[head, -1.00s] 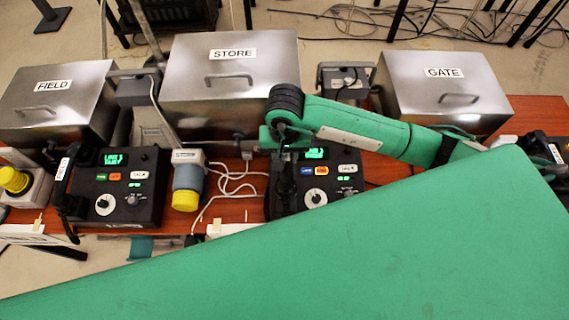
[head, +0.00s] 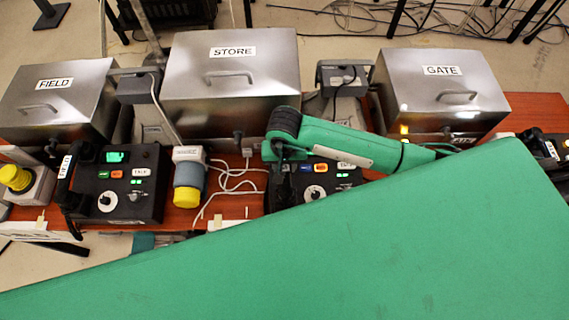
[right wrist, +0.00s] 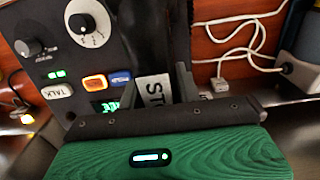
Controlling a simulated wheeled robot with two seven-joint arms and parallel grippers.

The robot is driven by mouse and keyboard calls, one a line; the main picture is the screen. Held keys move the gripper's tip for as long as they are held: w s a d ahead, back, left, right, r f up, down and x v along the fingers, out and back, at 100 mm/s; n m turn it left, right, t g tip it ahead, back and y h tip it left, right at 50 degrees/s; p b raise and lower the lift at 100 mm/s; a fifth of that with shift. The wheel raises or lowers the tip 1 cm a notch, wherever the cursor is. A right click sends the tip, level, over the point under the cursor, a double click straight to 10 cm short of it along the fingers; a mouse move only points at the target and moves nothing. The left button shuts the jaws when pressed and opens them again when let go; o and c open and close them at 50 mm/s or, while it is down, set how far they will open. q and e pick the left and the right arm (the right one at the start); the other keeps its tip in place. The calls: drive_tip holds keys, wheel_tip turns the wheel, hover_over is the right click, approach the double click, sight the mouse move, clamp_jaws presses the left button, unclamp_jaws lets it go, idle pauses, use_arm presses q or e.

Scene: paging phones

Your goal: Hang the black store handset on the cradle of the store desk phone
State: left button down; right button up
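The store desk phone (head: 318,192) is black with a dial and coloured buttons. It stands on the bench in front of the STORE box, and its face also shows in the right wrist view (right wrist: 85,55). The black store handset (head: 281,190) is at the phone's left side, over the cradle area. My right gripper (head: 281,152) is at its far end. In the right wrist view, the fingers (right wrist: 157,85) are on both sides of the handset's white label (right wrist: 152,90) and appear shut on it. The cradle is hidden, so I cannot tell if the handset is seated. My left gripper is out of view.
The field phone (head: 125,180) with its handset (head: 70,185) stands at left. A yellow-capped grey connector (head: 188,185) and white cables (head: 232,180) lie between the phones. The STORE box (head: 230,100) is behind. My green arm covers much of the foreground.

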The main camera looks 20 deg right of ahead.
drive_tip(key=o, duration=0.3)
drive_tip(key=shift+o, duration=0.2)
drive_tip(key=shift+r, duration=0.1)
drive_tip(key=shift+r, duration=0.2)
wheel_tip(320, 180, up, 11)
drive_tip(key=b, duration=0.3)
drive_tip(key=shift+f, duration=0.15)
drive_tip(key=shift+r, duration=0.5)
